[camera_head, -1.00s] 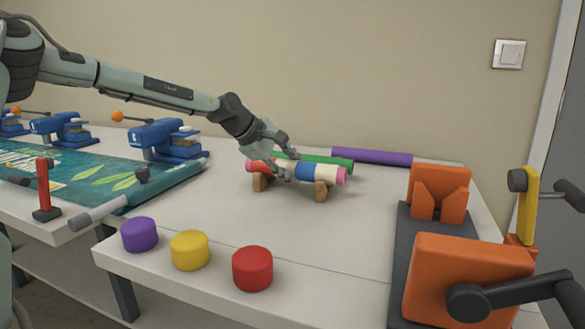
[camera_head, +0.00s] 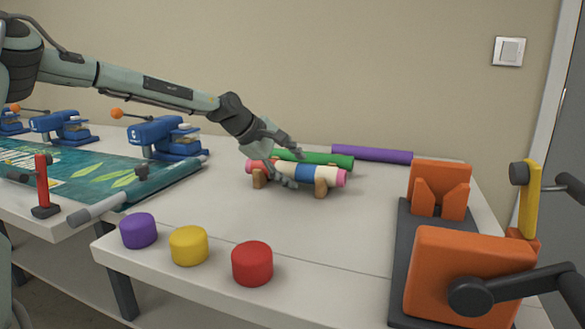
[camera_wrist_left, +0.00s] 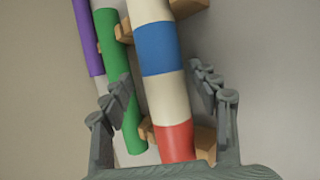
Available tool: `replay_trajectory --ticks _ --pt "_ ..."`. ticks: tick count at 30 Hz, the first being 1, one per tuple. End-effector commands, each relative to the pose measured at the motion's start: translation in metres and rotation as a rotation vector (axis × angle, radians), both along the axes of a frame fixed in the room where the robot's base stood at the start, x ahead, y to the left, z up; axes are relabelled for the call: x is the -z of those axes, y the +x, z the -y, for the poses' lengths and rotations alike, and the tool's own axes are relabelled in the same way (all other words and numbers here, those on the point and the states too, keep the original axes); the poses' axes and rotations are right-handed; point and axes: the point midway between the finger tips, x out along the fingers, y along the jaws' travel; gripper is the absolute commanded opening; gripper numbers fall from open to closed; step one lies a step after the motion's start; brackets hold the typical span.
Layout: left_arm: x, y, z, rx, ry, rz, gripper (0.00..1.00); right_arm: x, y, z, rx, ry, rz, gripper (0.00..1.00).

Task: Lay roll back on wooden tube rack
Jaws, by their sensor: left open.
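The roll (camera_head: 305,173), cream with a blue band, a red end and a pink end, lies across the wooden tube rack (camera_head: 321,188). In the left wrist view the roll (camera_wrist_left: 156,50) runs from top to bottom, with parts of the wooden rack (camera_wrist_left: 206,138) showing beside it. My left gripper (camera_head: 290,167) is open at the red half of the roll. In the wrist view its fingers (camera_wrist_left: 170,88) stand apart on either side of the roll. Whether they touch it I cannot tell. My right gripper is not in view.
A green tube (camera_head: 325,160) lies just behind the roll, and a purple tube (camera_head: 372,155) lies farther back. Purple, yellow and red cylinders (camera_head: 252,263) stand along the front edge. Orange blocks (camera_head: 465,280) on a dark base stand at right.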

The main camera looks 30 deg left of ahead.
Motion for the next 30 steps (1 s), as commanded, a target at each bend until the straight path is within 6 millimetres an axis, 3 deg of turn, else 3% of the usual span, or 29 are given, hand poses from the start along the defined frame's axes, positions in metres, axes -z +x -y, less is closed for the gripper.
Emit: replay_trajectory --ticks 8,21,30 --pt "-0.005 -0.005 -0.002 0.000 -0.001 0.002 0.60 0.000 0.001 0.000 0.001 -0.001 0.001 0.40" --pt "-0.060 -0.058 -0.019 0.000 -0.001 0.006 0.60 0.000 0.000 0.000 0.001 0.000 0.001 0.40" --pt "-0.080 -0.081 -0.026 0.000 -0.001 0.001 0.60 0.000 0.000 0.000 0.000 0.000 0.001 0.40"
